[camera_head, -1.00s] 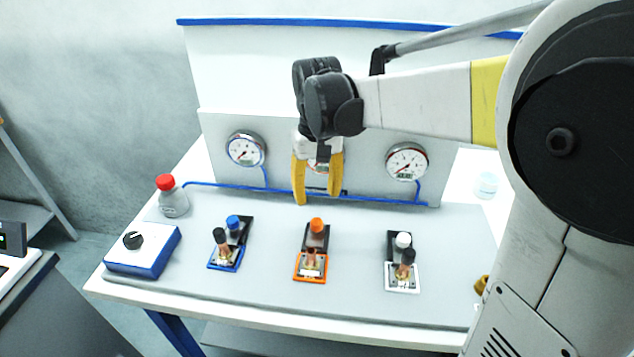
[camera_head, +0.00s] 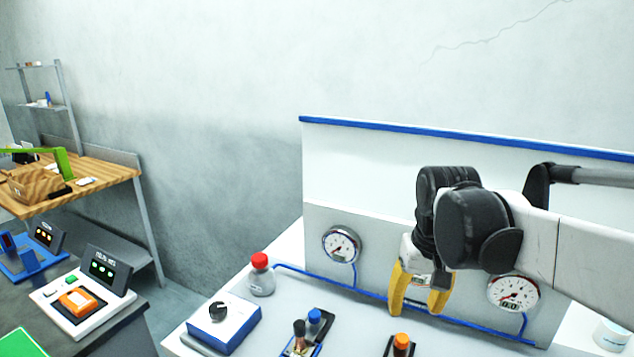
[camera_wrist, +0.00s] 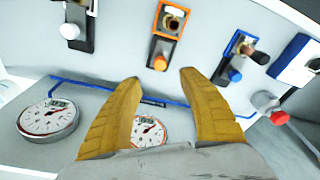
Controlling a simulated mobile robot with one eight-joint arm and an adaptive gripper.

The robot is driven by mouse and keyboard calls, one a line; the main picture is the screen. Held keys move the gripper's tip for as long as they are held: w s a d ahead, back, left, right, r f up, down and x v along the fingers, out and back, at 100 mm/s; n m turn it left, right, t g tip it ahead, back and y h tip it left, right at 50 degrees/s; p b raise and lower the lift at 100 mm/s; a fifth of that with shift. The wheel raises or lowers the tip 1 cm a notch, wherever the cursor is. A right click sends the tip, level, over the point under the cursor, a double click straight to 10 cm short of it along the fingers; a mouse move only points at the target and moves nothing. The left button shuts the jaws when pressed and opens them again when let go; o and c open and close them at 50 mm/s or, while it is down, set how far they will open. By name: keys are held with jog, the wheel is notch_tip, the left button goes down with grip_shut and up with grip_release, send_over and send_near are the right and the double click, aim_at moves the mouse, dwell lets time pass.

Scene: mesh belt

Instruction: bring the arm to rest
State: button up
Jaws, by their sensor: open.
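My gripper (camera_head: 421,290) has two yellow fingers spread apart with nothing between them. It hangs in front of the bench's back panel (camera_head: 385,232), between two gauges, above the grey worktop. In the wrist view my gripper (camera_wrist: 160,85) also shows open and empty, with a middle gauge (camera_wrist: 148,132) seen between the fingers. My white arm (camera_head: 585,255) with its black wrist joint comes in from the right.
A red-capped bottle (camera_head: 261,275) and a blue-white knob box (camera_head: 222,327) stand at the left. Valves with blue (camera_head: 314,322) and orange (camera_head: 401,345) caps lie below my gripper. A left gauge (camera_head: 341,245) and a right gauge (camera_head: 513,294) sit on the panel. A wooden table (camera_head: 95,180) stands far left.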

jog(key=s+f+t, duration=0.1)
jog(key=s+t, duration=0.1)
jog(key=s, duration=0.3)
jog(key=s+a+f+t, duration=0.1)
jog(key=s+f+t, duration=0.1)
jog(key=s, duration=0.4)
jog(key=shift+s+a+f+t, duration=0.2)
jog(key=shift+f+t, duration=0.05)
jog(key=shift+t, duration=0.55)
